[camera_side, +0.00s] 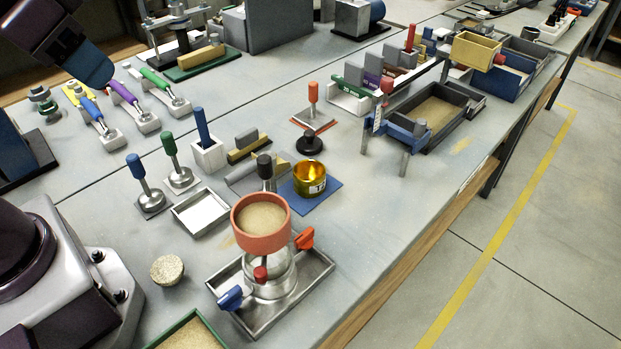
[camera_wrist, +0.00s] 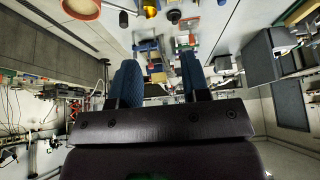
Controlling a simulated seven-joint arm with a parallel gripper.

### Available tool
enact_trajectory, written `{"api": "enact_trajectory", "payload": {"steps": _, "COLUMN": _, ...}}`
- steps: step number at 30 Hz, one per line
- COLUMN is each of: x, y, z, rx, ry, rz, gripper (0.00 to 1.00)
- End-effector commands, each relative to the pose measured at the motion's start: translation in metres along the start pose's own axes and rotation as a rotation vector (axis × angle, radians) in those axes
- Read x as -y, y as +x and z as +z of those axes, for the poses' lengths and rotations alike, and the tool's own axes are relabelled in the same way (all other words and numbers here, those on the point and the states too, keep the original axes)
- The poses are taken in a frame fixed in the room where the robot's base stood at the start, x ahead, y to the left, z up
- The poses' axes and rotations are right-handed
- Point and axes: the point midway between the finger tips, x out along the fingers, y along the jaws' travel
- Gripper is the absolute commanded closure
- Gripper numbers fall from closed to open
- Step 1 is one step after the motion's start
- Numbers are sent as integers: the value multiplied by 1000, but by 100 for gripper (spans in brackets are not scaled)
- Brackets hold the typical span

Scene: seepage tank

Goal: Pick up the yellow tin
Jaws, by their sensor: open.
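The yellow tin (camera_side: 310,180) is a short, shiny, open-topped can with a white label. It stands upright on a blue mat (camera_side: 322,203) near the middle of the bench in the side view. A small yellow shape at the top edge of the wrist view (camera_wrist: 150,10) looks like the same tin. My gripper (camera_wrist: 158,72) is open, its two blue fingers apart with nothing held between them. In the side view, part of my arm's end shows at the upper left, high above the bench and well apart from the tin.
A red-rimmed sand cup (camera_side: 261,238) on a metal stand is close in front of the tin. A black knob (camera_side: 309,146) and a black-topped post (camera_side: 265,166) stand close by. Bare bench (camera_side: 370,215) lies to the tin's right, ending at a wooden edge.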

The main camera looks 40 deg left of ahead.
Motion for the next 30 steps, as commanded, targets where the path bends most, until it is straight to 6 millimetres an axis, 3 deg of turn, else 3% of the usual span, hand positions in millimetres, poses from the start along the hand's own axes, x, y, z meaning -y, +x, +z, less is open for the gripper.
{"api": "enact_trajectory", "payload": {"steps": 2, "x": 0, "y": 0, "z": 0, "rx": 0, "ry": 0, "rz": 0, "gripper": 55}}
{"api": "enact_trajectory", "payload": {"steps": 9, "x": 0, "y": 0, "z": 0, "rx": 0, "ry": 0, "rz": 0, "gripper": 0}}
{"api": "enact_trajectory", "payload": {"steps": 16, "x": 1, "y": -1, "z": -1, "rx": 0, "ry": 12, "rz": -6, "gripper": 0}}
{"api": "enact_trajectory", "payload": {"steps": 19, "x": 9, "y": -4, "z": -9, "rx": 17, "ry": 109, "rz": -53, "gripper": 0}}
{"api": "enact_trajectory", "payload": {"steps": 24, "x": 29, "y": 3, "z": -50, "rx": 143, "ry": 429, "rz": -194, "gripper": 0}}
{"api": "enact_trajectory", "payload": {"steps": 30, "x": 31, "y": 41, "z": -106, "rx": 335, "ry": 809, "rz": -333, "gripper": 0}}
